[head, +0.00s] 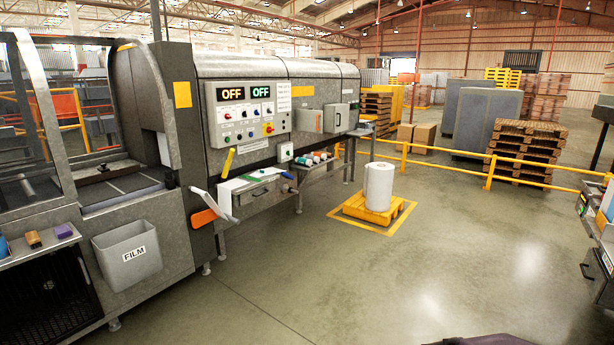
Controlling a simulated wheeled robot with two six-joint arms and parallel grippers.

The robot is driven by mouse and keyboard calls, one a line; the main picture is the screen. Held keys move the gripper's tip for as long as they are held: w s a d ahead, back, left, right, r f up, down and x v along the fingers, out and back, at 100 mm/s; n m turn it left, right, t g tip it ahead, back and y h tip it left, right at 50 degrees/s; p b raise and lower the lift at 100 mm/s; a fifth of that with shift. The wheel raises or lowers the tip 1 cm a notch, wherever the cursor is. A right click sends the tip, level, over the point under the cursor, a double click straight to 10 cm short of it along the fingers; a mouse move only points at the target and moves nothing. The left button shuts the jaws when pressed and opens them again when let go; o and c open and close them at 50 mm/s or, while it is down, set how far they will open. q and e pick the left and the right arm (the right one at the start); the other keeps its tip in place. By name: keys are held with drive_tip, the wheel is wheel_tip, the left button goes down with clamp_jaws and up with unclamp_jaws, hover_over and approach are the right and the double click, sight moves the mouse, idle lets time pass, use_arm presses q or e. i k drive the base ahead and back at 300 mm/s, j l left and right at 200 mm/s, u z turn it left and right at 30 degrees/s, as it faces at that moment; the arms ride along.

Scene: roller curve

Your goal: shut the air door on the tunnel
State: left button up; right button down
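The tunnel (240,68) is a long grey metal housing running from the left towards the back, with a control panel (240,112) whose two displays read OFF. To the right of the panel, a light grey flap (309,121) and a light grey box (336,118) with a handle sit on the tunnel's side. The flap appears to stand out from the wall; at this size I cannot tell surely which is the air door or how far it is open. Neither of my grippers is in view.
A grey FILM bin (128,254) and an orange-handled lever (204,218) stick out at the machine's front. A white roll (379,186) stands on a yellow pallet (357,208). A yellow rail (455,165) runs behind it. The concrete floor (400,285) in front is clear.

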sight(306, 120)
drive_tip(key=i, duration=4)
drive_tip(key=i+u, duration=0.1)
drive_tip(key=i, duration=0.5)
drive_tip(key=i+l, duration=0.1)
drive_tip(key=i, duration=0.5)
drive_tip(key=i+l+u, duration=0.15)
drive_tip(key=i, duration=0.45)
drive_tip(key=i+l+u, duration=0.1)
drive_tip(key=i, duration=0.55)
